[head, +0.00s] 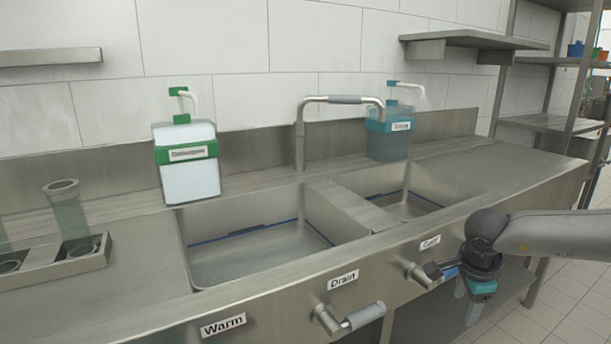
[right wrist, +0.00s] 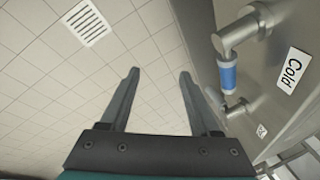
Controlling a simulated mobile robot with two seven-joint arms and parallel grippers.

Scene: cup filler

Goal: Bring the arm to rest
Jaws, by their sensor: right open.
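My right gripper (head: 474,300) hangs fingers-down in front of the sink counter, at the right of the head view. In the right wrist view its two fingers (right wrist: 159,74) are apart, with only floor tiles showing between them. The blue-sleeved tap handle (right wrist: 227,77) by the "Cold" label (right wrist: 293,70) is to the right of the fingers, outside them. In the head view this handle (head: 449,272) is partly hidden by the gripper; I cannot tell whether they touch. My left gripper is not in view.
The steel counter's front carries a grey-sleeved handle (head: 362,316) below the "Drain" label (head: 343,280). A green-capped dispenser (head: 190,178) and a teal dispenser (head: 388,143) stand behind the sink basins. A cup holder (head: 60,270) is at left. Open floor (head: 560,305) lies at right.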

